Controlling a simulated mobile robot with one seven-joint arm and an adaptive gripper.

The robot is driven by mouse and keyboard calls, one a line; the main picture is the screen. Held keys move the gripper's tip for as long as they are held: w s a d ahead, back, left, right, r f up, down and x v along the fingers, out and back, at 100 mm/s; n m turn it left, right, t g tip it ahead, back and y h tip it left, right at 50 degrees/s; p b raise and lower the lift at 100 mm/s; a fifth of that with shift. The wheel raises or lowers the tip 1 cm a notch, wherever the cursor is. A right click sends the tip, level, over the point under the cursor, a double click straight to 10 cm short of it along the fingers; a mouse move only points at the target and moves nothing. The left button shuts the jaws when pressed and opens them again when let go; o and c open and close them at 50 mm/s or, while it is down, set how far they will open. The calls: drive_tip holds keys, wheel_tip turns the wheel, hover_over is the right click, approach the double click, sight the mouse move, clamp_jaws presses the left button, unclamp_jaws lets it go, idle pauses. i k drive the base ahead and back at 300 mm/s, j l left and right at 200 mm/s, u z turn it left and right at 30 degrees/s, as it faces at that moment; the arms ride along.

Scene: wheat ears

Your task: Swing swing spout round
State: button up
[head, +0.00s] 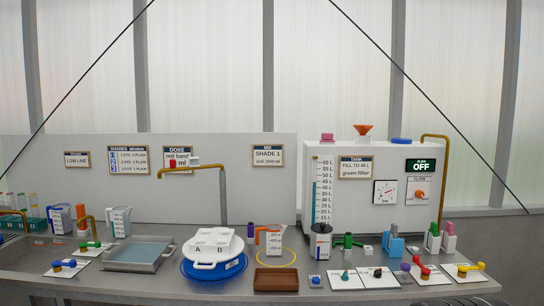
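A brass swing spout (192,169) reaches left from the top of a thin upright post (223,200) behind the bench's middle. Its outlet end bends down at the left, above and behind the shallow grey tray (140,254). A second brass pipe (437,137) arches over the right end of the white tank housing (400,200). Which pipe is named the swing spout cannot be read here. My gripper is not in view.
Nearby are a jug (274,240) on a yellow ring, a brown tray (276,280), and several coloured valves on white plates. Jugs (121,222) stand at left.

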sight(195, 164)
drive_tip(key=i+j+u, duration=0.1)
drive_tip(key=i+j, duration=0.3)
drive_tip(key=i, duration=0.15)
drive_tip(key=i+j, duration=0.4)
drive_tip(key=i, duration=0.15)
drive_tip(key=i+j+u, duration=0.15)
drive_tip(key=i+j, duration=0.25)
drive_tip(key=i, duration=0.1)
